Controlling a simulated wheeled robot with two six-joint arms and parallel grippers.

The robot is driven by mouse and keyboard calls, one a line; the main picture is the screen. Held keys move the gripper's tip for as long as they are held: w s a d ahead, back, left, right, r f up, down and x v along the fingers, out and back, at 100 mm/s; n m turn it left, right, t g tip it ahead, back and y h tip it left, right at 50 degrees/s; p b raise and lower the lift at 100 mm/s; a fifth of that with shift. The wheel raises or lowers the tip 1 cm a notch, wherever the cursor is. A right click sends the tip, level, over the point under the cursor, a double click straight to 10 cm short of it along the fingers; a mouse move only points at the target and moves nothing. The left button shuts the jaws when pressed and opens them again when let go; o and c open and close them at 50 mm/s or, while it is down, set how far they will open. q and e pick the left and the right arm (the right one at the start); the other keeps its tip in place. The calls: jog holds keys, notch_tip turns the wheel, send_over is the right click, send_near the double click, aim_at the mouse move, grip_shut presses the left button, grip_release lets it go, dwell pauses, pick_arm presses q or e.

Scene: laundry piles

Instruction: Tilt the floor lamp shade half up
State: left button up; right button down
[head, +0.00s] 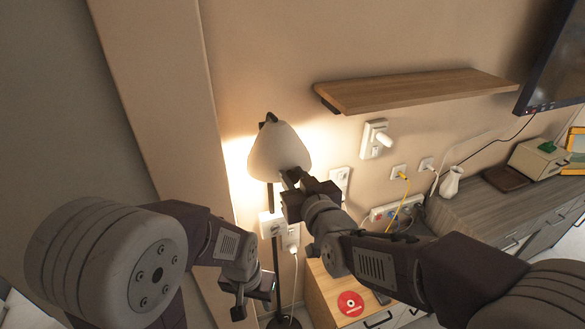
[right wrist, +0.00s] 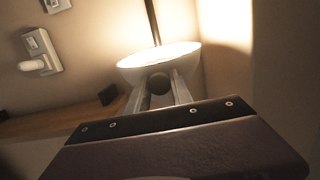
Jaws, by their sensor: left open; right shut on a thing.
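The floor lamp stands against the wall. Its white cone-shaped shade (head: 278,150) is lit, with light on the wall behind it. The dark pole (head: 276,262) runs down to a round base (head: 284,322). My right gripper (head: 293,178) is at the shade's lower rim. In the right wrist view, where the scene appears upside down, the shade (right wrist: 160,59) lies just beyond the fingers. A dark round knob (right wrist: 159,83) at its rim sits between the two fingers, which are shut on it. My left gripper (head: 252,297) is open and empty, low beside the pole.
A wooden wall shelf (head: 415,90) is right of the shade. A wooden cabinet (head: 325,300) with a red disc (head: 350,303) stands right of the lamp's pole. A white vase (head: 451,182) stands on a grey dresser (head: 480,205). Wall sockets and cables lie between.

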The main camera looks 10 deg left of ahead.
jog(key=shift+g+h, duration=0.3)
jog(key=shift+g, duration=0.2)
jog(key=r+p, duration=0.3)
jog(key=r, duration=0.2)
jog(key=r+p, duration=0.2)
jog(key=shift+w+a+r+p, duration=0.15)
jog(key=shift+w+r+p, duration=0.1)
jog(key=shift+r+p, duration=0.1)
pick_arm(q)
notch_tip(320, 180, up, 9)
jog(key=shift+f+p, duration=0.2)
jog(key=shift+p, duration=0.1)
pick_arm(e)
jog(key=shift+w+a+r, duration=0.1)
jog(key=shift+w+r, duration=0.05)
jog(key=shift+r, duration=0.4)
jog(key=c, duration=1.2)
grip_release()
jog(key=shift+o, duration=0.2)
jog(key=shift+f, duration=0.1)
pick_arm(q)
jog(key=shift+f, duration=0.1)
